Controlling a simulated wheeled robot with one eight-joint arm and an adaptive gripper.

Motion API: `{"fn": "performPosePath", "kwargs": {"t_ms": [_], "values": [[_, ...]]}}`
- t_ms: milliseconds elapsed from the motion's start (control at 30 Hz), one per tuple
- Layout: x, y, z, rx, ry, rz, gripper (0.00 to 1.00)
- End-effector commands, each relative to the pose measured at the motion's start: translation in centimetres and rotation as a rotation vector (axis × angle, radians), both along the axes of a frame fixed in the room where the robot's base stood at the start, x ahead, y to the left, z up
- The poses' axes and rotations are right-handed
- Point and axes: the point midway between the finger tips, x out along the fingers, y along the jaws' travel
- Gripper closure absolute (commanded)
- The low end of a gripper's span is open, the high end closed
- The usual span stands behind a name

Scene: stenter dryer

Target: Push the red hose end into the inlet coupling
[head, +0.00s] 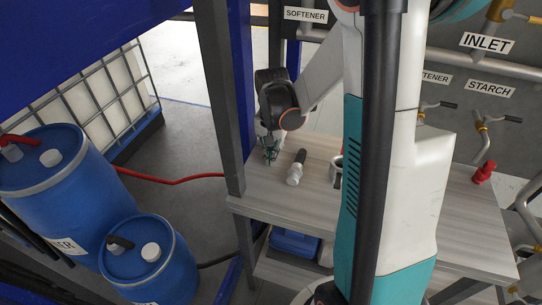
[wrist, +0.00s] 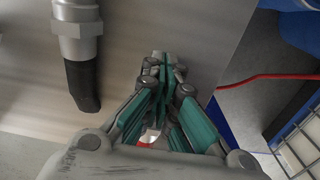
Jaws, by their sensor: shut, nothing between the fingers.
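My gripper (head: 270,150) is shut and empty above the left part of the grey table; its teal fingers show closed in the wrist view (wrist: 165,70). A red hose (head: 190,180) runs from the blue drums to behind the dark post by the table; it also shows in the wrist view (wrist: 270,76). A red fitting (head: 484,172) stands at the table's right side; I cannot tell whether it is the hose end. An INLET sign (head: 487,42) hangs at the upper right, with a brass fitting (head: 497,12) above it. I cannot identify the inlet coupling for certain.
A grey metal fitting with a black end (head: 296,167) lies on the table (head: 440,225) beside my gripper, also in the wrist view (wrist: 78,45). A dark post (head: 220,95) stands at the table's left edge. Blue drums (head: 60,185) stand left. STARCH and SOFTENER signs mark pipes behind.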

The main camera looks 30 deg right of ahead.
Motion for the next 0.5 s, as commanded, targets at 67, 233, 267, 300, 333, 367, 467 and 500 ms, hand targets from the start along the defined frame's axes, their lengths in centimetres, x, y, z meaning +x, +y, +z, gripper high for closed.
{"fn": "performPosePath", "kwargs": {"t_ms": [67,233,267,300,333,367,467,500], "values": [[0.9,-1.2,-0.1,-0.001,0.001,-0.004,1.00],[3.5,-4.5,-0.1,0.000,0.001,-0.004,1.00],[3.8,-5.0,0.0,0.000,0.001,-0.003,1.00],[4.3,-5.5,-0.1,0.000,0.001,-0.003,1.00],[4.6,-5.9,0.0,0.000,0.001,-0.003,1.00],[4.8,-6.2,0.0,0.000,0.001,-0.003,1.00],[5.2,-6.7,0.0,0.000,0.001,-0.001,1.00],[5.3,-6.8,0.0,0.000,0.001,0.000,1.00]]}}
